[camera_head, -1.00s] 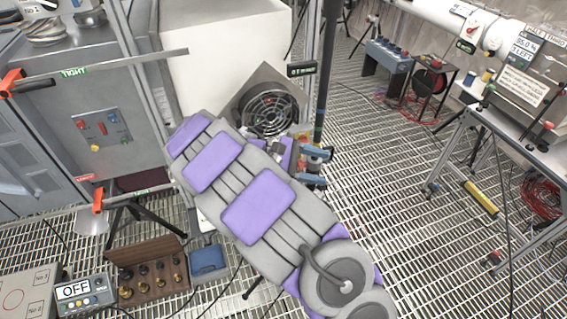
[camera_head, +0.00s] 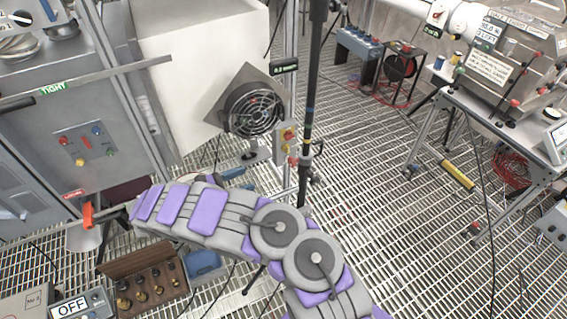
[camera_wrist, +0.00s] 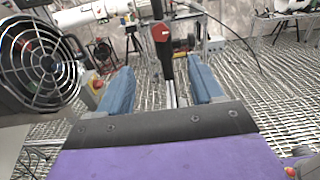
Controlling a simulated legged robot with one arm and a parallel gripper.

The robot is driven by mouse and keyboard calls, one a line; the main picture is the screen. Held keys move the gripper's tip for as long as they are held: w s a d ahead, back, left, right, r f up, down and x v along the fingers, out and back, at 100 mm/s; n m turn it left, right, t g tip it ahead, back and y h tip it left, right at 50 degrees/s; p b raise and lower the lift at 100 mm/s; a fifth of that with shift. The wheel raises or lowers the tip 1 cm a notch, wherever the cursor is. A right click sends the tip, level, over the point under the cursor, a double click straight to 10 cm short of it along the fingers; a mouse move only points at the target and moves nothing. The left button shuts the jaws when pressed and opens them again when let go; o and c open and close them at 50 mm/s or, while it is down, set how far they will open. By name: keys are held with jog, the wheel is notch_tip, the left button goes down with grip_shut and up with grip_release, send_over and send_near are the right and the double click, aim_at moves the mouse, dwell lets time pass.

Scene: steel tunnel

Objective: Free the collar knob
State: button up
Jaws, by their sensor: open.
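My gripper (camera_wrist: 162,88) is open, with its two blue fingers apart and nothing touching them that I can see. In the head view my gripper (camera_head: 241,179) is small and partly hidden behind my arm, left of the black pole (camera_head: 308,110). In the wrist view a red-faced black part (camera_wrist: 161,33), which may be the collar knob, shows ahead between the fingers, near the top. A pale metal rod (camera_wrist: 172,90) shows below it. In the head view a dark fitting (camera_head: 306,147) sits low on the pole; I cannot tell whether it is the collar knob.
A round fan (camera_head: 252,108) stands left of the pole, close to my gripper's left in the wrist view (camera_wrist: 40,62). A yellow-and-red switch box (camera_head: 287,137) is beside the pole. The grating floor (camera_head: 375,200) is open to the right, before a bench (camera_head: 492,122).

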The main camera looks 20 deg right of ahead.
aim_at(290, 162)
jog(key=d, duration=0.5)
jog(key=d+b, duration=0.1)
jog(key=d, duration=0.5)
jog(key=d+b, duration=0.1)
jog(key=d, duration=0.4)
jog(key=shift+w+d, duration=0.25)
jog(key=shift+d, duration=0.05)
jog(key=shift+a, duration=0.65)
jog(key=shift+c, duration=0.9)
jog(key=shift+d, duration=0.45)
jog(key=c, duration=0.9)
